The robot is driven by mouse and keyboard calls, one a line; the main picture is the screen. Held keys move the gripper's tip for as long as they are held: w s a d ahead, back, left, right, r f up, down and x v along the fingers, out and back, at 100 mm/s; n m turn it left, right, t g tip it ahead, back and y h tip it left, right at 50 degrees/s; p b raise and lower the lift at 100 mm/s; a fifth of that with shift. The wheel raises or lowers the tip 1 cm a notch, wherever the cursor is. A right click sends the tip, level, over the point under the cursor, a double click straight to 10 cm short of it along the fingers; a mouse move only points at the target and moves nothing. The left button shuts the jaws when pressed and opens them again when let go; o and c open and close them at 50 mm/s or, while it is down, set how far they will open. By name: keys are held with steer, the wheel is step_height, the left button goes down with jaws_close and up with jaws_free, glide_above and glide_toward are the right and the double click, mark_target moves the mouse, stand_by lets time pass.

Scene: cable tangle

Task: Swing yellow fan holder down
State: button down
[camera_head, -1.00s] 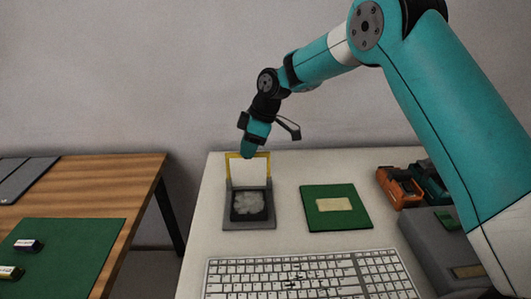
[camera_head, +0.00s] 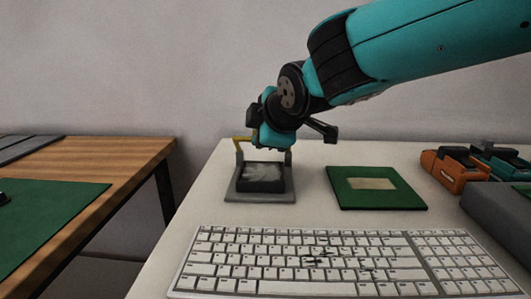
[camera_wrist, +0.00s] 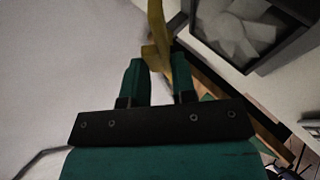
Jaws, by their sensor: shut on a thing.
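The yellow fan holder (camera_head: 241,141) shows as a short yellow bar at the top of the grey posts of a small stand (camera_head: 236,191). My gripper covers most of it, so its exact tilt is hard to tell. A dark square fan (camera_head: 262,178) with a pale grey centre sits on the stand, below my gripper (camera_head: 272,146). In the wrist view, the yellow holder (camera_wrist: 156,32) runs down to my fingertips (camera_wrist: 160,70), which are shut on it. The fan (camera_wrist: 240,32) is at upper right there.
A white keyboard (camera_head: 330,262) lies in front of the stand. A green board (camera_head: 376,187) lies to its right, with orange (camera_head: 448,168) and teal blocks beyond. A wooden table (camera_head: 130,165) stands at left across a gap.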

steer(key=f+t+b, duration=0.1)
steer(key=s+f+t+b, duration=0.1)
steer(key=b, duration=0.1)
steer(key=f+b, duration=0.1)
steer(key=b, duration=0.1)
steer(key=shift+s+a+n+t, duration=0.15)
steer(key=shift+s+n+t, duration=0.2)
steer(key=shift+n+t, duration=0.05)
steer(key=t+b, duration=0.1)
steer(key=f+t+b, duration=0.1)
steer(key=b, duration=0.1)
steer(key=shift+s+n+y, duration=0.3)
steer(key=shift+s, duration=0.1)
steer(key=shift+s+f+b, duration=0.15)
steer(key=shift+f+b, duration=0.3)
steer(key=shift+f, duration=0.15)
steer(key=c, duration=1.1)
jaws_free()
